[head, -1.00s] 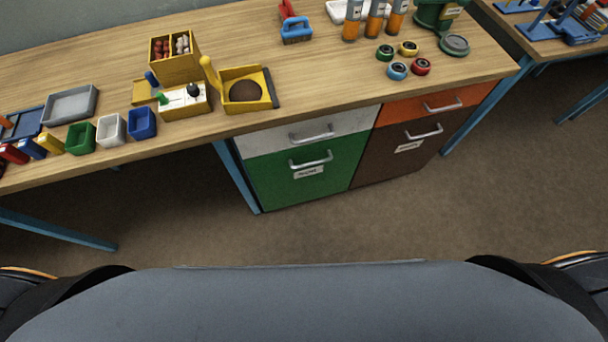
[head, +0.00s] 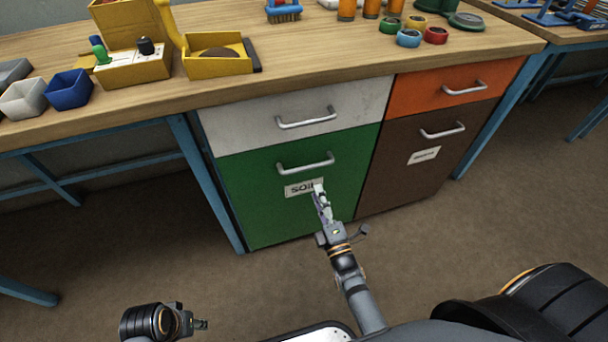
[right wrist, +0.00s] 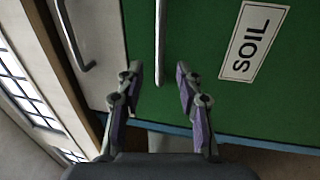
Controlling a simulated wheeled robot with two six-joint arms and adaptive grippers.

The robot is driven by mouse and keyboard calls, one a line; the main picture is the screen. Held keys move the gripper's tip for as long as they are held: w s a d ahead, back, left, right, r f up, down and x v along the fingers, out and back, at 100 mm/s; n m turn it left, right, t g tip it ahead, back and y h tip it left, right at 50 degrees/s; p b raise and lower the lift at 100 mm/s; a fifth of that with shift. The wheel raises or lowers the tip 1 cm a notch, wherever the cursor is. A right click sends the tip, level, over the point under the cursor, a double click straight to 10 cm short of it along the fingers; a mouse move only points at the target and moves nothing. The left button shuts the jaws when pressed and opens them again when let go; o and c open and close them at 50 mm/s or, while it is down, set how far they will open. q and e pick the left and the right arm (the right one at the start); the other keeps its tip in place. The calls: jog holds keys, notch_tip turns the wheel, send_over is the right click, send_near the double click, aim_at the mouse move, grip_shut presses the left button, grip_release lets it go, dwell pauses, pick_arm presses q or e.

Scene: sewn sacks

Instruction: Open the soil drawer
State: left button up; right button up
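The soil drawer (head: 260,200) is the green front under the bench, flush and shut. Its SOIL label (head: 304,188) also shows in the right wrist view (right wrist: 254,42). The bar handle (head: 306,164) is silver. My right gripper (head: 319,188) is open and empty, in front of the label and just below the handle in the head view. In the right wrist view, the handle (right wrist: 161,40) lines up with the gap between my open fingers (right wrist: 158,74); they do not visibly touch it. My left gripper (head: 203,324) is low at the left; its finger opening is unclear.
A white drawer (head: 240,125) sits above the green one. Orange (head: 430,90) and brown (head: 395,165) fronts are to the right. Blue bench legs (head: 208,185) flank the cabinet. The floor (head: 110,235) before it is clear. Boxes and tools stand on the bench top.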

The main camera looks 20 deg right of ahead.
aim_at(308, 166)
pick_arm(q)
jog(key=shift+w+d+f+t+b, duration=0.1)
jog(key=shift+d+f+t+b, duration=0.1)
jog(key=shift+f+b, duration=0.2)
jog(key=shift+w+d+f+t+b, duration=0.1)
jog(key=shift+d+f+t+b, duration=0.1)
jog(key=shift+f+b, duration=0.15)
pick_arm(e)
jog(key=x, duration=1)
jog(key=shift+w+f, duration=0.1)
jog(key=shift+w, duration=0.05)
grip_shut()
